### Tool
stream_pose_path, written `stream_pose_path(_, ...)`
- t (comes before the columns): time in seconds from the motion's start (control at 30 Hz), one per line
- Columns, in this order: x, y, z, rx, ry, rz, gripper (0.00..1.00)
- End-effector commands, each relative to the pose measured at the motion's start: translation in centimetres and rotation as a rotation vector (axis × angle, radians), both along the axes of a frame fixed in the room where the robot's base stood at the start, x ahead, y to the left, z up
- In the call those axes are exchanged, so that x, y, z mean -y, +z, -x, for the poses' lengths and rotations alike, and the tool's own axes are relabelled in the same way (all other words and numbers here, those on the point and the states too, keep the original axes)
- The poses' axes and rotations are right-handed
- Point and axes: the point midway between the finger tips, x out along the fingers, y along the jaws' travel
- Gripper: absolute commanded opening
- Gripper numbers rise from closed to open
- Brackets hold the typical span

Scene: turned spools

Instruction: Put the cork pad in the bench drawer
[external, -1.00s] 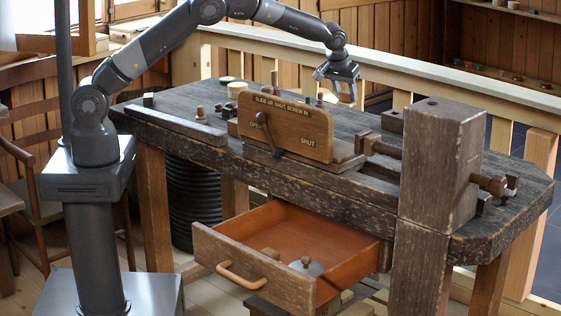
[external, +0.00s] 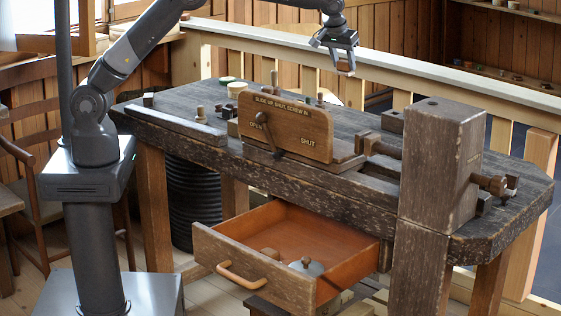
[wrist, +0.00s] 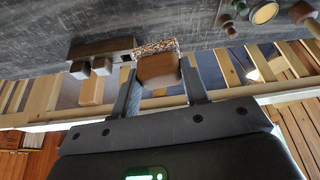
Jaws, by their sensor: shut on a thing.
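My gripper (external: 345,69) is raised above the far side of the workbench, well above the open drawer. It is shut on the cork pad, a small brown block with a speckled edge (wrist: 157,66), held between the two fingers in the wrist view. In the external view the pad is a small brown bit at the fingertips. The bench drawer (external: 250,264) is pulled out under the front of the bench. It holds a grey disc with a knob (external: 306,265) and a small wooden piece (external: 270,253).
On the bench (external: 185,118) an upright wooden board (external: 285,128) with a lever stands above the drawer. A thick wooden post (external: 440,160) and vise parts stand to the right. Small turned pieces stand at the left. A pale rail (external: 420,70) runs behind.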

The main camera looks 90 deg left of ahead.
Motion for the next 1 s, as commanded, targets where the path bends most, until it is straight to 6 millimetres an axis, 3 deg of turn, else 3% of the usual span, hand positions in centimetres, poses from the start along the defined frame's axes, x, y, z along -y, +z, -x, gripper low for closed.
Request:
stream_pose_path(0.03, 0.0, 1.5, 0.0, 0.004, 0.000, 0.000, 0.19)
stream_pose_path(0.17, 0.1, 4.2, 0.0, 0.003, -0.001, 0.000, 0.19)
stream_pose_path(0.47, 6.9, 4.0, 1.1, -0.001, 0.022, 0.000, 0.19)
stream_pose_path(0.67, 13.6, 4.2, 3.1, -0.001, 0.048, 0.000, 0.19)
stream_pose_path(1.0, 26.3, 4.4, 9.6, 0.000, 0.117, 0.000, 0.19)
